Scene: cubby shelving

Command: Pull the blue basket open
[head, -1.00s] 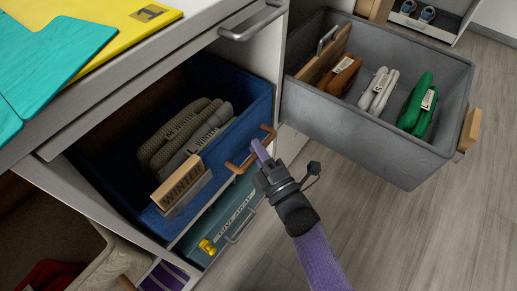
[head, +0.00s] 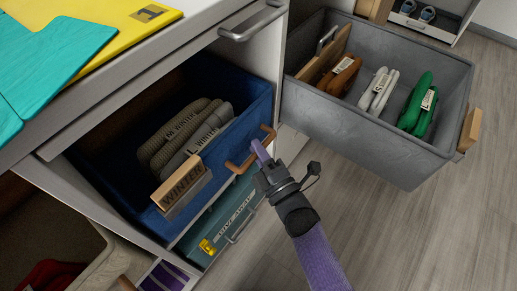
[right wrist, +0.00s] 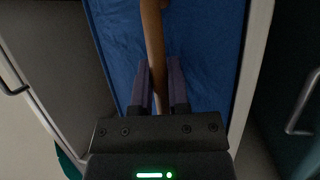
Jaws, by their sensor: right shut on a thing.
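The blue basket (head: 235,129) sits in its cubby at the centre left, its front near the cubby opening. My right gripper (head: 259,152) is at this handle. In the right wrist view, the handle (right wrist: 154,45) runs between the fingers of my gripper (right wrist: 159,88), which is shut on it. The blue front fabric (right wrist: 203,35) lies just behind. My left gripper is not in view.
A grey bin (head: 375,131) holding brown, white and green items is pulled out at the right. A teal bin (head: 228,222) is below the blue basket. A grey drawer handle (head: 252,25) sticks out above. Bare floor (head: 410,230) lies at the lower right.

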